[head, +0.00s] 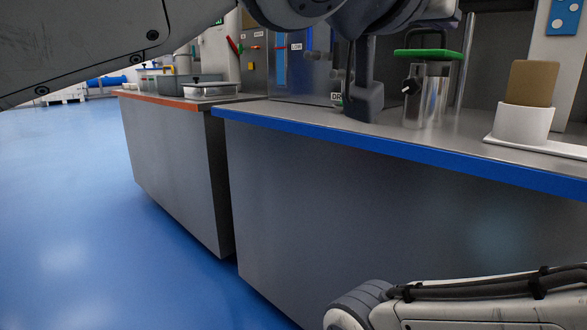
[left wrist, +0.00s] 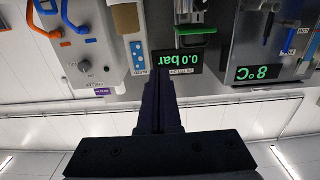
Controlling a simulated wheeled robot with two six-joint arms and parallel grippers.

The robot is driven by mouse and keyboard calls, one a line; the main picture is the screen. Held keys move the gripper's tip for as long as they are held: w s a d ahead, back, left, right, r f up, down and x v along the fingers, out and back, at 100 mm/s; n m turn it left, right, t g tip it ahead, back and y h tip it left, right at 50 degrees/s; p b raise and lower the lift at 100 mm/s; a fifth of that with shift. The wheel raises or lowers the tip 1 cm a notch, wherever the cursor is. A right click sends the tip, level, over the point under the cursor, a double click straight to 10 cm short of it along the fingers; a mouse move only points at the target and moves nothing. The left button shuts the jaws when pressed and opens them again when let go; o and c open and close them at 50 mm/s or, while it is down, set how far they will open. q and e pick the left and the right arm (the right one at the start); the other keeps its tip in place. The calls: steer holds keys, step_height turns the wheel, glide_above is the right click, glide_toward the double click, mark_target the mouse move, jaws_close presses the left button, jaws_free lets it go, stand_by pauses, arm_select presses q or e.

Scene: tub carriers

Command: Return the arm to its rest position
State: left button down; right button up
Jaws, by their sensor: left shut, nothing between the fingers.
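My left arm comes in from the upper left of the head view, and my left gripper (head: 362,100) points down over the blue-edged counter (head: 400,152). In the left wrist view my left gripper (left wrist: 159,90) shows as dark fingers closed together with nothing between them. Whether the fingertips touch the counter top cannot be told. My right arm shows only as a link at the lower right of the head view; its gripper is out of the picture.
A metal canister with a green top (head: 428,92) stands just right of the left gripper. Further right a white cup (head: 522,124) holds a brown block (head: 532,83). An orange-edged counter (head: 160,99) bears trays (head: 210,90). Blue floor (head: 80,220) is clear at left.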

arm_select(q)
steer(key=w+a+f+g+y+p, duration=0.1)
steer(key=a+f+g+y+p, duration=0.3)
steer(key=f, duration=0.6)
steer(key=a+f+g+y+p, duration=0.1)
steer(key=a+f+y+p, duration=0.3)
steer(key=f, duration=0.5)
steer(key=s+a+f+n+g+y+p, duration=0.2)
steer(key=s+a+f+g+y+p, duration=0.1)
steer(key=s+a+f+g+p, duration=0.8)
step_height(320, 180, up, 36)
steer(key=s+t+p, duration=0.3)
steer(key=p, duration=3.3)
steer(key=shift+a, duration=0.45)
steer(key=shift+f, duration=0.1)
